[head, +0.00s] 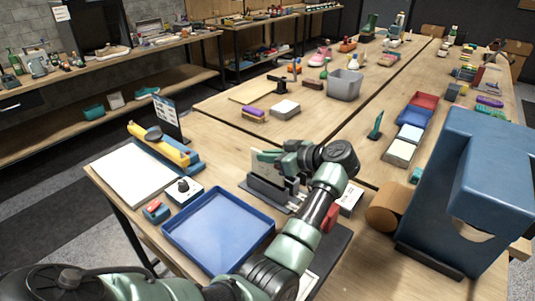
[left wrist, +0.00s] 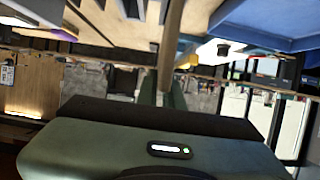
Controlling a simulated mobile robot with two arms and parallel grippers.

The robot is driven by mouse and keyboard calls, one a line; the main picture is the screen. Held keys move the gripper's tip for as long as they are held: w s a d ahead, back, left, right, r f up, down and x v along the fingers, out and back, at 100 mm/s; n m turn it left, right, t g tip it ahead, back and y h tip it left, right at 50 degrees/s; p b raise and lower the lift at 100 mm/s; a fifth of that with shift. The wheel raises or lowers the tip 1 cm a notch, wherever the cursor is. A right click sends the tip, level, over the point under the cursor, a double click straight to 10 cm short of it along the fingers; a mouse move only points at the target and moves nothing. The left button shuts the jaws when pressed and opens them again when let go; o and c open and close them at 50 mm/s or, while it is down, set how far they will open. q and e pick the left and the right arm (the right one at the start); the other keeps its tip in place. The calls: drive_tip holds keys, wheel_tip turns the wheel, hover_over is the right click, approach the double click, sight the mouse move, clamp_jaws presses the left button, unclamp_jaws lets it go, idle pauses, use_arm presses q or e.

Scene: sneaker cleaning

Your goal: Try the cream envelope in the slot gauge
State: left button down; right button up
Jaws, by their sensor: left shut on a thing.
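My left gripper (head: 264,156) reaches over the slot gauge, its fingers pointing left. It is shut on a thin, pale upright piece (head: 257,166), which looks like the cream envelope; my fingers and the gauge hide part of it. The slot gauge (head: 266,194) is a dark grey, low holder with upright plates on the near table. The piece's lower edge is at the gauge, but I cannot tell whether it sits inside a slot. In the left wrist view the green gripper body (left wrist: 150,150) fills the bottom and the held piece is not clear. My right gripper is not in view.
An empty blue tray (head: 218,229) lies in front of the gauge. A white board (head: 133,172) and a yellow tool on a blue stand (head: 160,146) are at left. A small white box (head: 350,199) is right of the gauge. A large blue stand (head: 476,190) blocks the right side.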

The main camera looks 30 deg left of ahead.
use_arm(q)
drive_tip(key=shift+f, duration=0.6)
idle(0.4)
drive_tip(key=shift+f+b, duration=0.45)
drive_tip(key=shift+f, duration=0.35)
drive_tip(key=c, duration=1.5)
unclamp_jaws()
